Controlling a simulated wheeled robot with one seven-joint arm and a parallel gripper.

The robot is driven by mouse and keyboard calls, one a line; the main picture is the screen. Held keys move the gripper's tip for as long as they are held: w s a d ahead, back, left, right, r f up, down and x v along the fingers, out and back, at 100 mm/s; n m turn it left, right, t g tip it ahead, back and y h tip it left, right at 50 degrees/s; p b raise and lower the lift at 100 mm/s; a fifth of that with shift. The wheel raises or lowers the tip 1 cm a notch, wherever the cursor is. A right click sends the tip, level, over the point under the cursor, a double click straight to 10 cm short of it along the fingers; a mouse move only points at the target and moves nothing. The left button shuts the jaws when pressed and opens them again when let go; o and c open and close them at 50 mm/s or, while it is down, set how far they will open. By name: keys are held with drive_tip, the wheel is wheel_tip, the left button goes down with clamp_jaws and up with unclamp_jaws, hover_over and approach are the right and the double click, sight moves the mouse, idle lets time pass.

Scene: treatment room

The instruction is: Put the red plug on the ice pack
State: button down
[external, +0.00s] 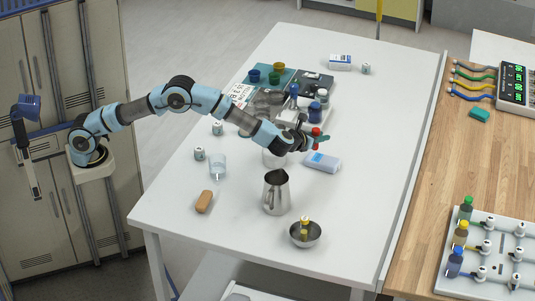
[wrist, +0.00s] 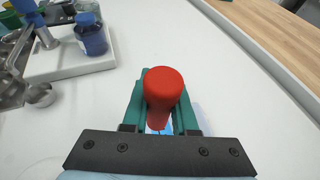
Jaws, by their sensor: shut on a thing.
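The red plug (external: 316,132) is held upright in my gripper (external: 317,141), above the white table. In the wrist view the red plug (wrist: 163,90) stands between the two green fingers of my gripper (wrist: 161,112), which are shut on it. The ice pack (external: 323,161) is a white and blue block lying flat on the table, just below my gripper in the external view. In the wrist view the ice pack (wrist: 196,117) is mostly hidden behind the plug and fingers, with only a pale blue part showing.
A metal pitcher (external: 276,192) and a metal bowl (external: 304,235) holding a yellow-topped bottle stand nearer the front. A glass (external: 218,167) and a brown block (external: 204,201) are at left. The table's right side is clear.

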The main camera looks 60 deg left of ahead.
sight(318, 153)
drive_tip(key=shift+f, duration=1.75)
drive_tip(key=shift+f, duration=0.1)
drive_tip(key=c, duration=0.7)
unclamp_jaws()
drive_tip(key=shift+r, duration=0.2)
drive_tip(key=b+v, duration=0.1)
drive_tip(key=v, duration=1.1)
drive_tip(key=shift+b, duration=0.3)
